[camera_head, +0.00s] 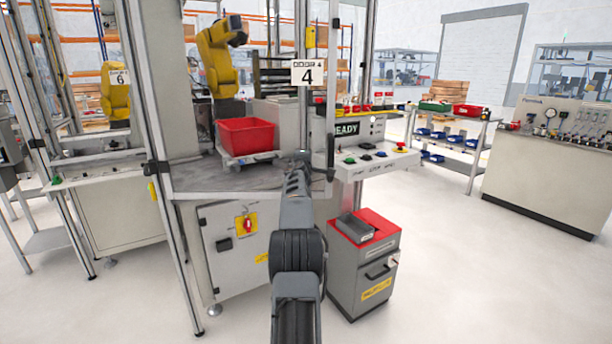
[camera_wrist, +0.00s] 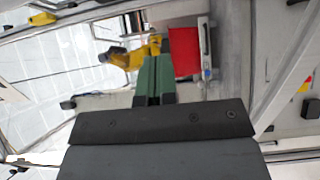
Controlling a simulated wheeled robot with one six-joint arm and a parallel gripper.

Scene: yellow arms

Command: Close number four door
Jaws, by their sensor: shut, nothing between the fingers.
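The number four door is marked by a white sign (camera_head: 307,73) reading "DOOR 4" and a large 4, at the upper middle of the head view. The sign sits on slim metal uprights at the right side of the cell opening. I cannot tell clear panel from open gap here. My arm reaches forward from the bottom, and my gripper (camera_head: 301,158) is at the right end of the cell's worktop, below the sign. In the wrist view its green fingers (camera_wrist: 153,80) are together with nothing between them. Whether they touch the door frame is unclear.
Inside the cell are a red bin (camera_head: 246,136) and a yellow robot arm (camera_head: 217,60). A control panel (camera_head: 372,160) and a grey cabinet with a red top (camera_head: 365,255) stand right of my arm. The floor at the right front is clear.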

